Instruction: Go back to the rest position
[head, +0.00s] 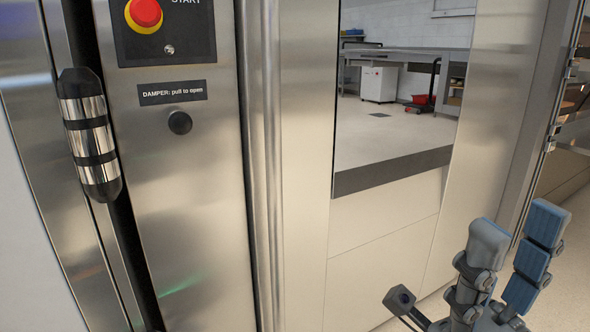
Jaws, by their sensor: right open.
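My right gripper (508,250) is at the lower right of the head view. Its two blue-grey padded fingers point up and stand apart, with nothing between them. It is in front of the steel oven front and touches nothing that I can see. My left gripper is not in the view.
A steel oven panel (190,225) carries a red emergency button (146,12), a black damper knob (180,122) and a damper label (172,92). A chrome and black handle (90,134) is at left. A vertical steel bar (262,170) stands mid-view. Floor (565,235) shows at right.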

